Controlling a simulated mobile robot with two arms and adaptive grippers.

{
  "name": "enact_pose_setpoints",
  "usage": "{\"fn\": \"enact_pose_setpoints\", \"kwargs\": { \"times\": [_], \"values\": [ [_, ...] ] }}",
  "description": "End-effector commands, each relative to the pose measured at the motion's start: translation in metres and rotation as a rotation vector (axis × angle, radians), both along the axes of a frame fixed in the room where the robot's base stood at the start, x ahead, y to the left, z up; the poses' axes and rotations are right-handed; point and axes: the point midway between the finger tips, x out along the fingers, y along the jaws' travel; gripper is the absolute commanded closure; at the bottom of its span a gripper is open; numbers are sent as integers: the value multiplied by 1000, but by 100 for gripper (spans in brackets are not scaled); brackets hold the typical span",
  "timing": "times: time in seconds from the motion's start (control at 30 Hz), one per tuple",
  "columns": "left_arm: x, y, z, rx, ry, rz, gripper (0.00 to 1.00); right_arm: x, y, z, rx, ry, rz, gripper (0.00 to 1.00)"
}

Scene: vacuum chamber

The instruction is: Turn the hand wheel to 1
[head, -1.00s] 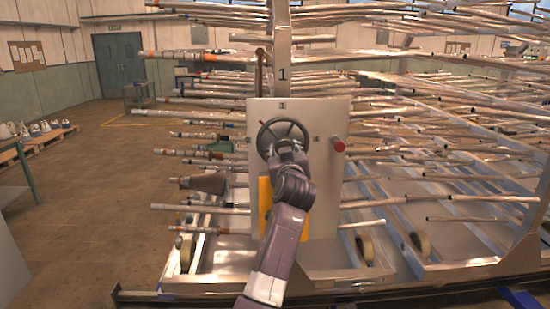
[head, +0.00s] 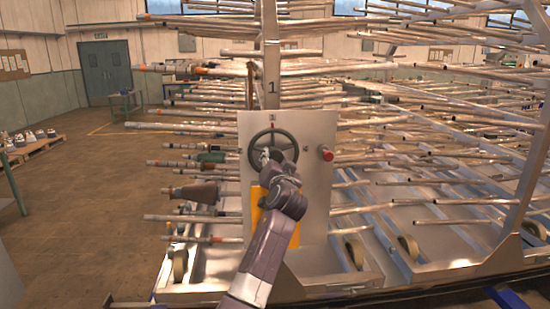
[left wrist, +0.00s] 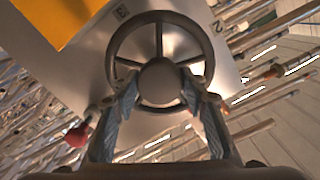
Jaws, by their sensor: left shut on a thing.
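The dark round hand wheel (head: 284,134) is mounted on the upright grey panel (head: 317,200) in the middle of the head view. In the left wrist view its rim (left wrist: 112,50), spokes and round hub (left wrist: 160,82) show close up. My left gripper (head: 268,157) is at the wheel's centre. In the left wrist view its two fingers (left wrist: 160,92) are shut on the hub, one on each side. My forearm and gripper hide the lower part of the wheel in the head view. My right gripper is not in view.
A red knob (head: 326,154) sticks out right of the wheel, and a yellow plate (head: 256,207) is below it. Racks with many projecting metal tubes (head: 185,127) surround the panel. Open floor (head: 80,215) lies at the left.

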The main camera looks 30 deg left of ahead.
Motion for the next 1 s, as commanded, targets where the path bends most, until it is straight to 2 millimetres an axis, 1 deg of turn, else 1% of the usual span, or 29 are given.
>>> {"fn": "enact_pose_setpoints", "kwargs": {
  "times": [0.03, 0.6, 0.63, 0.73, 0.8, 1.0],
  "values": [
    [0, 2, 7, 17, -3, 1, 100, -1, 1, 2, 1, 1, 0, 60],
    [0, 2, 7, 46, 13, 1, 100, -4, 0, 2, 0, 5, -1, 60],
    [-1, 2, 7, 46, 13, 2, 59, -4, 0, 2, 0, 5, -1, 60],
    [0, 2, 6, 45, 13, 2, 48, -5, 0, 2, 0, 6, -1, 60],
    [0, 1, 5, 43, 16, 1, 43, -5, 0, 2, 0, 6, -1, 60],
    [0, 1, 3, 39, 18, 0, 43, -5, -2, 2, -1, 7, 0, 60]
  ]
}}
